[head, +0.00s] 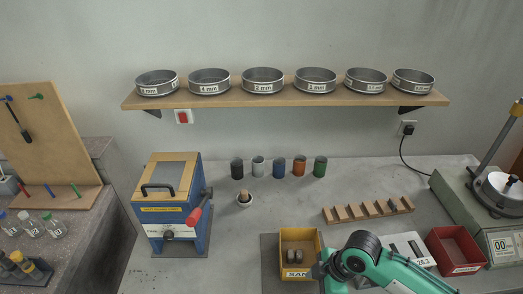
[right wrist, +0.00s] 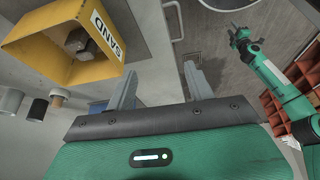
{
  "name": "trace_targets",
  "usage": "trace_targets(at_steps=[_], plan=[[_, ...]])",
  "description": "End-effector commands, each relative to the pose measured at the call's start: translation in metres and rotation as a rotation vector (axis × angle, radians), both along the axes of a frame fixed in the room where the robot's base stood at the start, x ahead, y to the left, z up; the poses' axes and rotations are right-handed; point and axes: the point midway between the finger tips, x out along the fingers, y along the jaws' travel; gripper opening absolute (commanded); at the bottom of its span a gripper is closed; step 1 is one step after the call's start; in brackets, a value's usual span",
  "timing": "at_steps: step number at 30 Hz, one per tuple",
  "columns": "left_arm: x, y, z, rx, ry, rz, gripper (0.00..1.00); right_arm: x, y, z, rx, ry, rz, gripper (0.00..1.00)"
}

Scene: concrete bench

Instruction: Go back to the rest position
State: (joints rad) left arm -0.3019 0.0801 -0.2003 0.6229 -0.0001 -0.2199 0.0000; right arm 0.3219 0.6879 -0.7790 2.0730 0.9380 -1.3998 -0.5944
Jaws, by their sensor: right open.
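My right arm comes in from the lower right in the head view. Its gripper (head: 319,271) is at the right side of a yellow SAND bin (head: 300,235), low in the picture. In the right wrist view my right gripper (right wrist: 160,84) has its two fingers wide apart with nothing between them. The yellow bin (right wrist: 22,45) stands to the left of the fingers there, with dark lumps inside. My left gripper (right wrist: 241,38) shows small at the upper right of the right wrist view, away from the bench objects; its jaw gap is too small to judge. The head view does not show it.
A red bin (head: 447,249), a scale reading 26.3 (head: 424,262) and a slotted wooden rack (head: 369,209) are near my right arm. A blue machine (head: 185,225) stands left. Several small cups (head: 279,168) line the back. Bare bench lies between the machine and yellow bin.

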Motion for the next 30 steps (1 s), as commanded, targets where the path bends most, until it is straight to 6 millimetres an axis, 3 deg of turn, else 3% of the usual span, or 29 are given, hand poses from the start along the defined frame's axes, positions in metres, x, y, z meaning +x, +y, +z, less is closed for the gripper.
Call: trace_targets(at_steps=[11, 16, 20, 30], plan=[[0.003, 0.0, 0.0, 0.0, -0.003, 0.0, 0.36, -0.024, 0.023, 0.0, 0.05, -0.014, -0.17, 0.54], [-0.002, 0.0, -0.001, 0.001, 0.004, 0.0, 0.36, -0.041, 0.026, 0.001, 0.078, -0.011, -0.359, 0.54], [-0.001, 0.0, 0.0, 0.001, 0.003, 0.0, 0.36, -0.056, 0.015, 0.001, 0.081, -0.001, -0.559, 0.54], [0.0, 0.0, 0.0, 0.0, 0.002, 0.0, 0.36, -0.104, -0.047, -0.005, 0.007, 0.041, -1.057, 0.54]])
